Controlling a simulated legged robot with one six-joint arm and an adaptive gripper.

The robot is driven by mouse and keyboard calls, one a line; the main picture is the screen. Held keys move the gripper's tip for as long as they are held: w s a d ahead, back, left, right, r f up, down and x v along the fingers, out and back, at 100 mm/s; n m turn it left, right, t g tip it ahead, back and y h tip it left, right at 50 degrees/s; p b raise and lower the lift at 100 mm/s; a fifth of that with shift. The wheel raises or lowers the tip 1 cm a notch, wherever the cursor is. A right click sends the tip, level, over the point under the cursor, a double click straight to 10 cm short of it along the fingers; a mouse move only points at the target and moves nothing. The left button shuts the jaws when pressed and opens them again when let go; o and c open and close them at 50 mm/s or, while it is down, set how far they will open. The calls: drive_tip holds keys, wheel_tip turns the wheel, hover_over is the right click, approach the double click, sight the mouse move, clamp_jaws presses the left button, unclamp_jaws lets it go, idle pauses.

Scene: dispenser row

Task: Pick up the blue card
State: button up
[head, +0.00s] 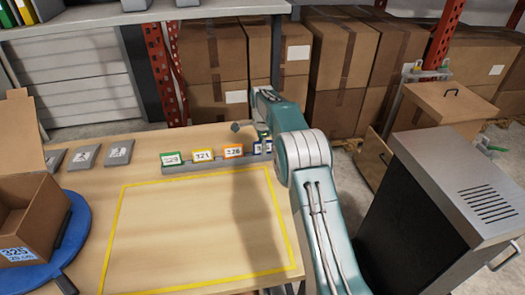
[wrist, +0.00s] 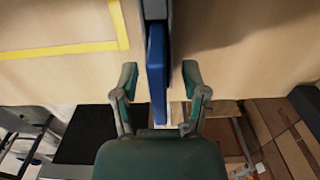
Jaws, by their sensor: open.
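The blue card (head: 259,147) stands at the right end of the dispenser row in the head view, mostly hidden behind my arm. In the wrist view the blue card (wrist: 157,75) shows edge-on as a narrow blue strip. My gripper (wrist: 160,68) is open, with one finger on each side of the card and a gap on both sides. I see no contact. In the head view my gripper is largely hidden by my arm, just above the row's right end.
Orange (head: 234,150), yellow (head: 203,156) and green (head: 171,158) cards stand in the grey holder left of the blue one. A yellow-taped area (head: 190,230) of the table is clear. A cardboard box (head: 30,215) sits at left; a dark cabinet (head: 450,190) stands at right.

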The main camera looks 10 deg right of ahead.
clamp_jaws()
